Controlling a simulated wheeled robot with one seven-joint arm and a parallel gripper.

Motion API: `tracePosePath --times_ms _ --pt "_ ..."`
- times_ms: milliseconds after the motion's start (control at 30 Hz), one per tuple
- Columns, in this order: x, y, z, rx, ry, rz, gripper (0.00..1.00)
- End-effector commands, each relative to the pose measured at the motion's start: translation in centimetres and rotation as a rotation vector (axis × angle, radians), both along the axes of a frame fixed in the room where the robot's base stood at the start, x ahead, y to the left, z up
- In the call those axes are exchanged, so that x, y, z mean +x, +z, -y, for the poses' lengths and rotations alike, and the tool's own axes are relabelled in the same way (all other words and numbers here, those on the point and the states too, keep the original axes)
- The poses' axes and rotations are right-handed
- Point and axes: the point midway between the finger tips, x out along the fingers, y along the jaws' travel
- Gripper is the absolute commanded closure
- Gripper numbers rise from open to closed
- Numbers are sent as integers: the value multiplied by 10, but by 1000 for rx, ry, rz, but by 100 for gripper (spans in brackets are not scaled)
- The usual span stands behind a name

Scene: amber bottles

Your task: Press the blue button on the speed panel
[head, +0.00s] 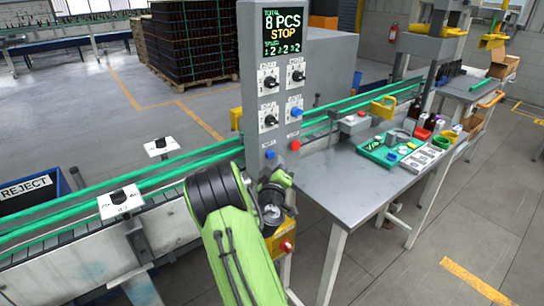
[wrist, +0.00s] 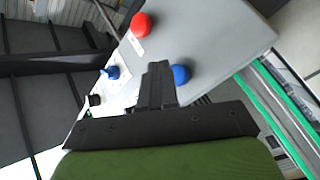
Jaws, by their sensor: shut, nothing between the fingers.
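The grey speed panel (head: 249,75) stands upright with a display reading 8 PCS STOP above several knobs. The blue button (head: 269,155) is low on its face, with the red button (head: 295,144) to its right. My gripper is shut and empty in the wrist view (wrist: 157,75). Its fingertips overlap the panel face, just left of the blue button (wrist: 180,74) in that view. Whether they touch the panel or the button I cannot tell. In the head view my green arm is just below the panel's lower edge, and the fingertips are not clear there.
A blue-pointer knob (head: 295,112) sits above the red button. A yellow box with a red button (head: 287,247) is below the panel, close to my arm. A grey table (head: 335,185) with a green tray (head: 372,154) is at the right. A green-railed conveyor (head: 75,190) runs behind.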

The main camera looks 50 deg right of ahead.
Motion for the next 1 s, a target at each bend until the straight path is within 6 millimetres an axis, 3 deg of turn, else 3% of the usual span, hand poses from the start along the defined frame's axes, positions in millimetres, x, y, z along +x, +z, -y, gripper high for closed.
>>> tracePosePath --times_ms 1000 --pt "11 0 2 0 0 0 100"
